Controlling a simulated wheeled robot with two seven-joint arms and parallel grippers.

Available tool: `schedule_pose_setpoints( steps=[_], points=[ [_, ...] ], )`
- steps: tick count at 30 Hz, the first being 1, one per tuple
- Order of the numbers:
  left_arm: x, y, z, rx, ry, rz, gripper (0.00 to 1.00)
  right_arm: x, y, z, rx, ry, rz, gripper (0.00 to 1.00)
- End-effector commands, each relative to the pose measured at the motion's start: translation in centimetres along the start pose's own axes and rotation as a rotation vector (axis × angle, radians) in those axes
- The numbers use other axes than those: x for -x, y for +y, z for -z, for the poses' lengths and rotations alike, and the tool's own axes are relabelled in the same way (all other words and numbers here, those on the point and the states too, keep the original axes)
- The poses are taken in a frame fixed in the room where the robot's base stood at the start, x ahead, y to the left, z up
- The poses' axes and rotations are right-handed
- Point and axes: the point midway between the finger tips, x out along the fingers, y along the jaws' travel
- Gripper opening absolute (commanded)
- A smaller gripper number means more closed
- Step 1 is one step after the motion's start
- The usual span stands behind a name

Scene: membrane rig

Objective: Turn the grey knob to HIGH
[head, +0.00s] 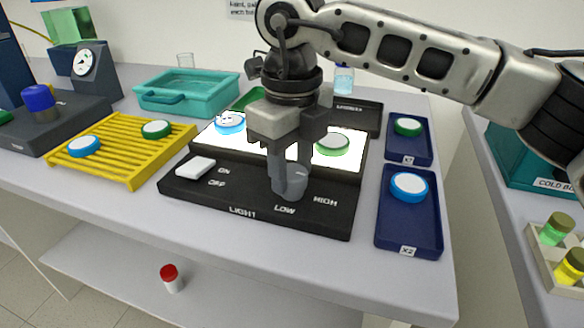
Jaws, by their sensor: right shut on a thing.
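The grey knob (290,186) stands on the black front panel of the light box (325,217), above the LOW label, with HIGH printed to its right. My right gripper (289,170) comes down from above and is shut on the knob. Its fingers hide the upper part of the knob, so its exact pointing direction is hard to tell. The light box's top glows bright white. A white switch (195,168) sits at the panel's left beside ON and OFF. My left gripper is not in view.
Blue-rimmed and green-rimmed discs lie on the lit top, on a yellow rack (120,172) at left and on two blue trays (381,225) at right. A teal basin (150,98) stands behind. My right arm spans the upper right.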

Motion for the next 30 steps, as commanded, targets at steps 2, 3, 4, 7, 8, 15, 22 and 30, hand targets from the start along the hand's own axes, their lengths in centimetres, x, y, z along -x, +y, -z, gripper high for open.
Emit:
schedule_pose_setpoints(
  steps=[2,3,4,7,8,15,22,30],
  points=[
    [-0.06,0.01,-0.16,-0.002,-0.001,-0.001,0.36,0.14,-0.02,-0.04,0.045,-0.003,0.0,0.16],
    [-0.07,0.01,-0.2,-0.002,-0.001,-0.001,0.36,0.15,-0.02,-0.04,0.066,-0.003,0.0,0.16],
    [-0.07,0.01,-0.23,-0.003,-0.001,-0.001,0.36,0.16,-0.02,-0.04,0.081,-0.004,0.0,0.16],
    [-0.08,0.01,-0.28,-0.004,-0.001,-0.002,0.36,0.18,-0.01,-0.04,0.121,-0.004,0.0,0.16],
    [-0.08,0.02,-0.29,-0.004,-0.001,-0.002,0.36,0.19,-0.01,-0.05,0.13,-0.004,0.0,0.16],
    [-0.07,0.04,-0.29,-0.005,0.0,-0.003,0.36,0.23,-0.01,-0.06,0.174,-0.005,0.0,0.16],
    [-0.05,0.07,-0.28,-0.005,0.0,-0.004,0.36,0.25,-0.01,-0.06,0.179,-0.005,0.001,0.16],
    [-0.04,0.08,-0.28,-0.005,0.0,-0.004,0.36,0.24,-0.02,-0.06,0.178,-0.005,0.001,0.61]
  ],
)
